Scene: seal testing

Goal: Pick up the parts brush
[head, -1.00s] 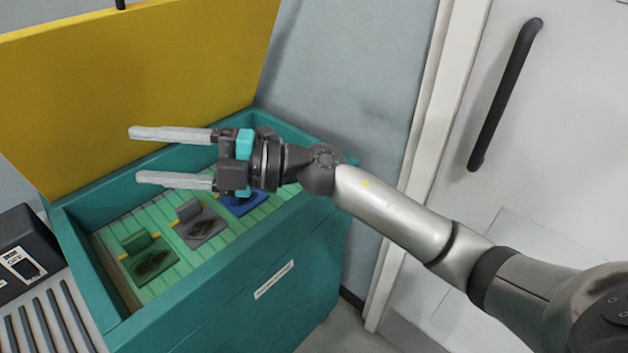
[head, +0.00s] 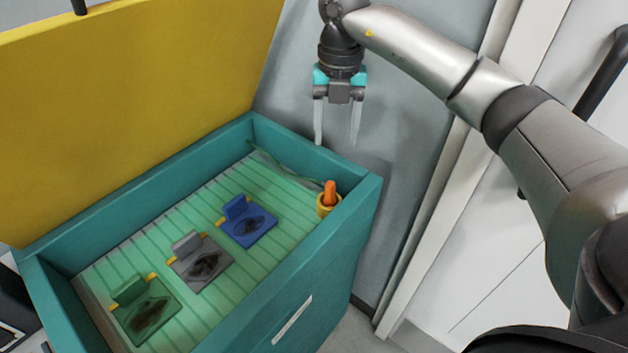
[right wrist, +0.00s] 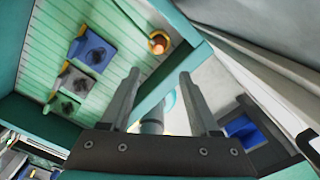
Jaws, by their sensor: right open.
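An orange handle (head: 330,190), which looks like that of the parts brush, stands upright in a yellow cup (head: 325,209) at the right inner corner of the teal tub (head: 290,301). Its lower part is hidden by the cup. In the right wrist view the orange handle (right wrist: 158,43) shows end-on at the tub's corner. My right gripper (head: 336,142) is open and empty, fingers pointing down. In the head view it appears above the tub's back right corner, apart from the handle. In the right wrist view its fingertips (right wrist: 159,73) frame the tub's rim. My left gripper is out of view.
Green (head: 146,308), grey (head: 201,262) and blue (head: 248,222) holders with dark patches lie on the tub's slatted floor. A raised yellow lid (head: 140,110) stands behind. A thin green hose (head: 280,166) runs along the back. The wall and door are close on the right.

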